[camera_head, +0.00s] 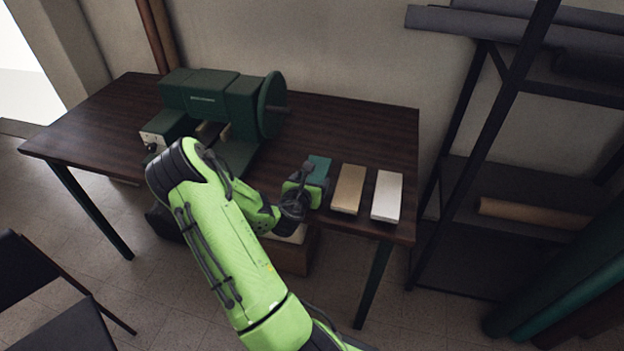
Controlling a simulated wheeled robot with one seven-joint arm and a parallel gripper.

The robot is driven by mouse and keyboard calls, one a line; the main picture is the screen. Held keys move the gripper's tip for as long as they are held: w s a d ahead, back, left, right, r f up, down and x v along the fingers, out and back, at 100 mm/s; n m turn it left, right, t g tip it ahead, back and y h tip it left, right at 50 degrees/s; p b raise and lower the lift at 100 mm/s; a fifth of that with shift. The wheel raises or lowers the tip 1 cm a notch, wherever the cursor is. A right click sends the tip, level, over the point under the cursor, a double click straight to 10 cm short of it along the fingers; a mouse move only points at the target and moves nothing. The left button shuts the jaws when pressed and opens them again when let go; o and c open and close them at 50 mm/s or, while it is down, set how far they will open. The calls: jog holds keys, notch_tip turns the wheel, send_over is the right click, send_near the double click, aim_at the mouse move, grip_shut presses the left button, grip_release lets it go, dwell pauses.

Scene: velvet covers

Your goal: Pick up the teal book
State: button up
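The teal book (320,167) lies on the dark wooden table near its front right edge. Only its far part shows; my gripper and wrist cover the rest. My gripper (309,180) is over the near part of the teal book. Its fingers are small and partly hidden, so I cannot tell whether they are open or touch the book.
A tan book (348,188) and a white book (386,196) lie to the right of the teal one. A large green machine (215,98) stands on the left of the table (375,125). A dark shelf rack (480,200) stands at the right. The table behind the books is clear.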

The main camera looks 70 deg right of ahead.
jog(key=c, duration=0.4)
notch_tip(320, 180, up, 10)
jog(key=p, duration=0.5)
jog(key=shift+a, duration=0.1)
